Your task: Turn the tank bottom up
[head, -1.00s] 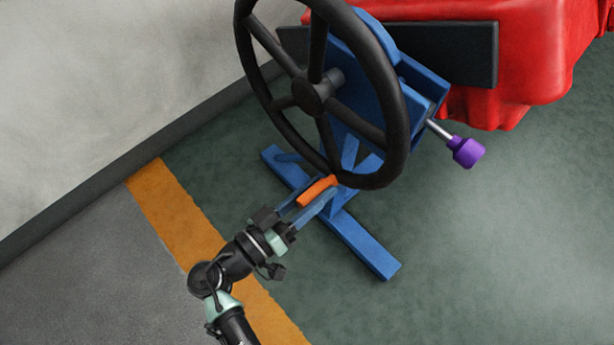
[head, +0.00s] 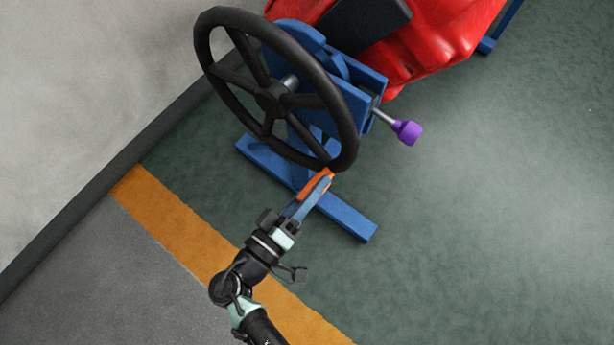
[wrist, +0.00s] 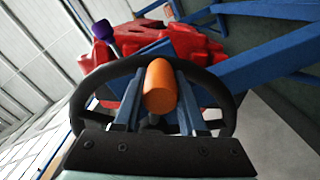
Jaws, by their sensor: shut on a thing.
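The red tank (head: 440,45) hangs at the top of the head view, partly cut off, behind a blue stand (head: 350,215). A large black handwheel (head: 345,105) is mounted on the stand. An orange handle (head: 317,183) sits at the wheel's lower rim. My gripper (head: 319,187) is shut on this orange handle. In the wrist view the orange handle (wrist: 161,88) lies between my two blue fingers, with the wheel rim (wrist: 228,110) and the red tank (wrist: 185,50) beyond. A rod with a purple knob (head: 407,132) sticks out from the stand's right side.
A grey wall (head: 80,90) with a dark skirting runs along the left. An orange floor stripe (head: 165,215) borders grey floor at lower left. The green floor (head: 500,220) to the right is clear.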

